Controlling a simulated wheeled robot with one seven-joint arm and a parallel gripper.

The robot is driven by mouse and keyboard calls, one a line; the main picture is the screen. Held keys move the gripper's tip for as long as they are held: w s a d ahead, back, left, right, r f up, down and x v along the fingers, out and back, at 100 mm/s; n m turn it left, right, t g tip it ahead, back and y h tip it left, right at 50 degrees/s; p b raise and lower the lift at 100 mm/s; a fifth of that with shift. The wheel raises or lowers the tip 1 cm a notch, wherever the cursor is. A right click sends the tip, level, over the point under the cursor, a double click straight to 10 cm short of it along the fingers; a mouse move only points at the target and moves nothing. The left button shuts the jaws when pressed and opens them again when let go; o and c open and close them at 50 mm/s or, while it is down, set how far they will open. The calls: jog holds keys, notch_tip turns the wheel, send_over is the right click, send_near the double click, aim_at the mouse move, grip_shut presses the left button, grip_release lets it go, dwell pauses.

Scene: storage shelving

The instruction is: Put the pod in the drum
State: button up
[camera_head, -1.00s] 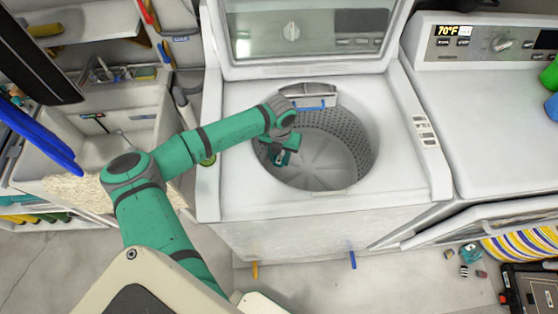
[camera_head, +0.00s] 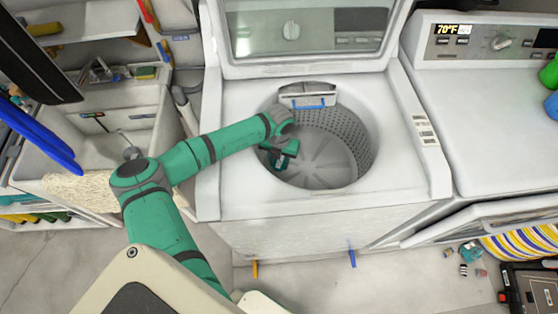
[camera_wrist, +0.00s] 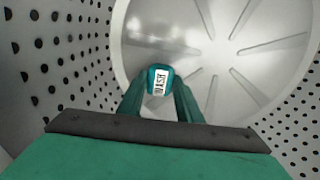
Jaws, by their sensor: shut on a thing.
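The pod (camera_wrist: 160,79) is small and teal with a white label reading "WASH". My gripper (camera_wrist: 160,90) is shut on it in the wrist view, one finger on each side. In the head view my gripper (camera_head: 284,157) is inside the washer's opening, over the left part of the drum (camera_head: 340,160). The drum has a perforated grey wall and a ribbed floor. In the wrist view the drum floor (camera_wrist: 250,85) lies beyond the pod, with perforated wall on both sides. The pod is hard to make out in the head view.
The washer lid (camera_head: 305,35) stands open behind the drum. A dispenser with a blue strip (camera_head: 307,97) sits at the drum's back rim. A second machine (camera_head: 490,125) stands to the right, a sink (camera_head: 110,150) to the left. Small items (camera_head: 468,255) lie on the floor at right.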

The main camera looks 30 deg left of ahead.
jog(key=o, duration=1.1)
notch_tip(320, 180, up, 13)
jog(key=shift+r, duration=0.15)
